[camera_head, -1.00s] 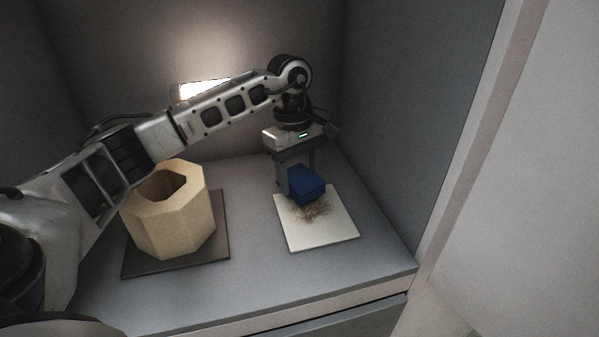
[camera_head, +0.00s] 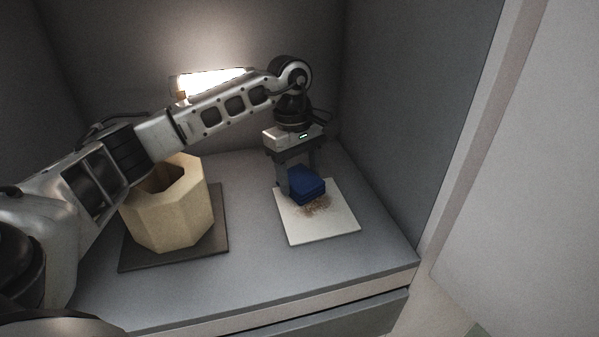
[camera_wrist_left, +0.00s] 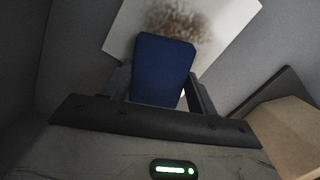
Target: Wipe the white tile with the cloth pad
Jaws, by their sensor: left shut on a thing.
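The white tile (camera_head: 335,228) lies flat on the grey counter, with a brown speckled smudge (camera_head: 317,206) near its middle. The tile also shows at the top of the left wrist view (camera_wrist_left: 230,30). The blue cloth pad (camera_head: 308,183) is held over the far part of the tile, beside the smudge. My left gripper (camera_head: 299,184) is shut on the pad from above; the pad sits between its fingers in the left wrist view (camera_wrist_left: 160,85). I cannot tell whether the pad touches the tile. My right gripper is not in view.
A tan octagonal pot (camera_head: 170,222) with an open top stands on a dark square mat (camera_head: 216,238) left of the tile. A lit lamp (camera_head: 212,82) is at the back wall. A grey wall (camera_head: 400,130) closes the right side. The counter between mat and tile is clear.

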